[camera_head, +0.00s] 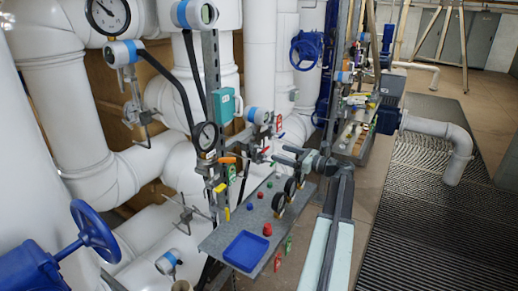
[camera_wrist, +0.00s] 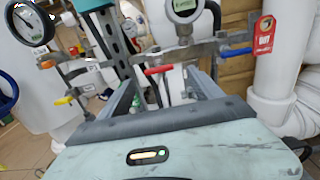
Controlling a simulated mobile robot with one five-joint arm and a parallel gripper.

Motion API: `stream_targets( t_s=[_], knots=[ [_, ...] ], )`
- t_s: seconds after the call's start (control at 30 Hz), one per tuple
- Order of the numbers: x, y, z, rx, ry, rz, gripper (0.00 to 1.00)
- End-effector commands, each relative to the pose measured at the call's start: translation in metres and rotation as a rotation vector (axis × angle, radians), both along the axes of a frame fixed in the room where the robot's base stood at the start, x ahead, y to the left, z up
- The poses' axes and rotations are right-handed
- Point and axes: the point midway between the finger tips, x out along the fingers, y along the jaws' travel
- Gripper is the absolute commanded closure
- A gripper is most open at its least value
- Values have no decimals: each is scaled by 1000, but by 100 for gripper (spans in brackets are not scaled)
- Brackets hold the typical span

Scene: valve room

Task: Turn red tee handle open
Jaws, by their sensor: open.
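The red handle (camera_wrist: 158,70) shows in the wrist view, on a thin grey valve stem among pipework. It lies crosswise between my open gripper's (camera_wrist: 160,80) two fingers, apart from both and seemingly beyond their tips. In the head view, a small red handle (camera_head: 265,150) is just left of my gripper (camera_head: 281,155), whose two fingers point left toward the pipes. Whether the fingertips have any contact is too small to tell there. The gripper is empty.
Near the red handle are an orange handle (camera_wrist: 47,64), a yellow handle (camera_wrist: 63,101), a blue handle (camera_wrist: 237,52) and a red tag (camera_wrist: 264,35). A grey shelf (camera_head: 225,232) with a blue tray (camera_head: 246,251) is below my gripper. Open floor grating (camera_head: 430,220) lies to the right.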

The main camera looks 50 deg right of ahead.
Motion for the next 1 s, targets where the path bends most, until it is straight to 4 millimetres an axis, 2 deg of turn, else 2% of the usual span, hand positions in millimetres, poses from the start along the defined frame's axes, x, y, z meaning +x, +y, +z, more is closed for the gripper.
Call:
stream_targets(
  t_s=[0.3,0.4,0.53,0.77,0.9,1.0],
  knots=[
    [59,18,0,-2,0,12,25],
    [71,21,0,-2,0,11,25],
    [79,23,0,-2,0,11,25],
    [80,24,0,-2,0,11,25],
    [80,24,0,-2,0,11,64],
    [80,24,0,-2,0,11,88]
  ],
)
